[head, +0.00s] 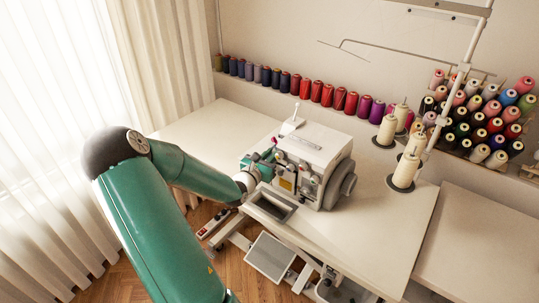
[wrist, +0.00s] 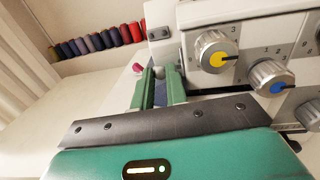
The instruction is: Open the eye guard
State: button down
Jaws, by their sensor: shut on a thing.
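The white sewing machine (head: 312,160) stands on the table, with its dials facing my arm. My gripper (head: 254,164) is at the left front of the machine. In the wrist view its two green fingers (wrist: 160,88) are close together beside the machine's face, left of the yellow dial (wrist: 213,52). They are shut on a thin part there, which I take to be the eye guard. The fingers hide most of it, and its outline and angle cannot be made out.
A blue dial (wrist: 272,80) sits close to the right of my gripper. Cream thread cones (head: 405,170) stand right of the machine. Thread spools (head: 315,92) line the wall ledge. The tabletop (head: 195,135) left of the machine is clear.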

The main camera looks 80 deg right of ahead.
dwell(0.3)
jog(key=c, duration=1.4)
grip_release()
jog(key=shift+s, duration=0.15)
jog(key=shift+a, duration=0.1)
